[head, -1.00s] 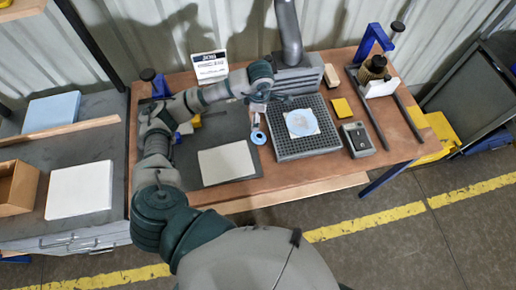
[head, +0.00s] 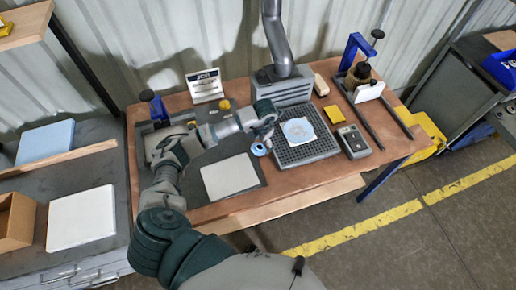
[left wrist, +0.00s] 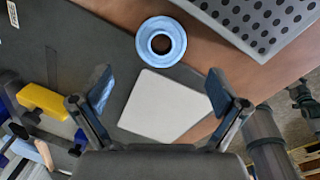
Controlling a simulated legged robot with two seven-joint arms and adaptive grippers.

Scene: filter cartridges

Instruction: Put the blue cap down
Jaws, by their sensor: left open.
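The blue cap (head: 259,149), a light blue ring with a dark centre hole, lies at the right edge of the dark mat, beside the perforated tray. In the left wrist view the cap (left wrist: 175,30) lies flat, partly over the mat's border with the wooden bench top. My left gripper (head: 268,132) is just above and behind it in the head view. In the left wrist view the left gripper (left wrist: 160,88) has its two fingers wide apart with nothing between them, and the cap lies beyond the fingertips. My right gripper is not in view.
A white plate (head: 230,177) lies on the dark mat (head: 192,193).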

